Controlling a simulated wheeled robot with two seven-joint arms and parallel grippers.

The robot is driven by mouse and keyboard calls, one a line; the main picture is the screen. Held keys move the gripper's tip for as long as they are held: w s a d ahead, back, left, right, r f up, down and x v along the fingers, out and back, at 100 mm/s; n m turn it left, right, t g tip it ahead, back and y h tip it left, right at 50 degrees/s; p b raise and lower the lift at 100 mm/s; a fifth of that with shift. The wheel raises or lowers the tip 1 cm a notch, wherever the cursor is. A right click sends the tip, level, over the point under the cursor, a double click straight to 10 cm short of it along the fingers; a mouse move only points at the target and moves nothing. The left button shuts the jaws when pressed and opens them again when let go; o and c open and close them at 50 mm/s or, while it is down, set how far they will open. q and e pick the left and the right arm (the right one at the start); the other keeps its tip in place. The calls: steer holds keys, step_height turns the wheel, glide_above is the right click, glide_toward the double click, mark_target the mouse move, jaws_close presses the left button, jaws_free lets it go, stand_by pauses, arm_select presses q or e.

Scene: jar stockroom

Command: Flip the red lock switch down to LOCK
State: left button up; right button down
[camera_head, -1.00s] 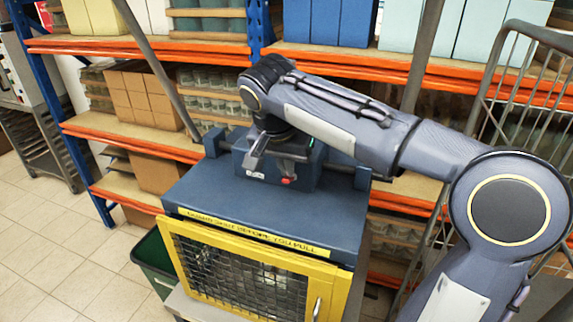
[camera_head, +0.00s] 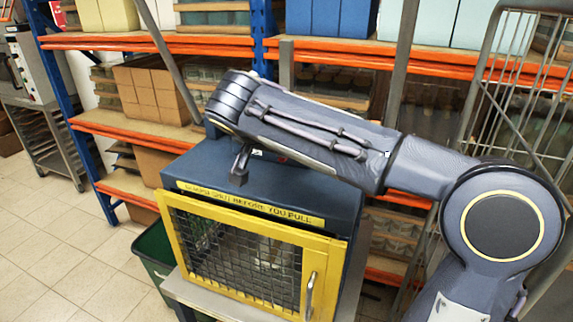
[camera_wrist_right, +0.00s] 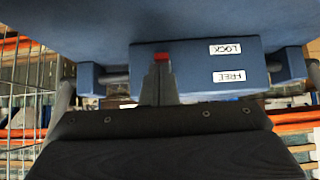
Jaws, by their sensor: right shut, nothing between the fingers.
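The red lock switch (camera_wrist_right: 161,57) shows in the right wrist view, just past the tip of my shut right gripper (camera_wrist_right: 159,72). The fingers partly cover the switch, and I cannot tell whether they touch it. The LOCK label (camera_wrist_right: 226,48) and the FREE label (camera_wrist_right: 229,77) appear upside down beside it. The red tip is closer to the level of LOCK. In the head view my right gripper (camera_head: 239,178) hangs in front of the blue cabinet (camera_head: 330,190), and my arm hides most of the switch housing. My left gripper is out of view.
The cabinet has a yellow-framed mesh door (camera_head: 240,253) with a metal handle (camera_head: 311,295), and a yellow warning strip (camera_head: 250,203) above it. Orange shelving stands behind. A green bin (camera_head: 155,255) is at left and a wire cage cart (camera_head: 520,90) at right.

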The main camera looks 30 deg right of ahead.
steer(key=shift+s+a+f+t+h+b, duration=0.1)
steer(key=shift+f+t+h+b, duration=0.1)
steer(key=shift+f+b, duration=0.25)
steer(key=shift+s+a+f+t+h+b, duration=0.1)
steer(key=shift+f+h+b, duration=0.1)
steer(key=shift+f+b, duration=0.25)
steer(key=shift+w+r+b, duration=0.15)
steer(key=shift+w+b, duration=0.05)
steer(key=shift+b, duration=0.1)
steer(key=shift+w+r+h+p, duration=0.15)
steer(key=shift+r+h+p, duration=0.15)
steer(key=shift+p, duration=0.15)
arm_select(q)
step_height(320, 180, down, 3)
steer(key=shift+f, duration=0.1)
arm_select(e)
steer(key=shift+d+r, duration=0.1)
steer(key=shift+r+p, duration=0.55)
steer(key=shift+r, duration=0.2)
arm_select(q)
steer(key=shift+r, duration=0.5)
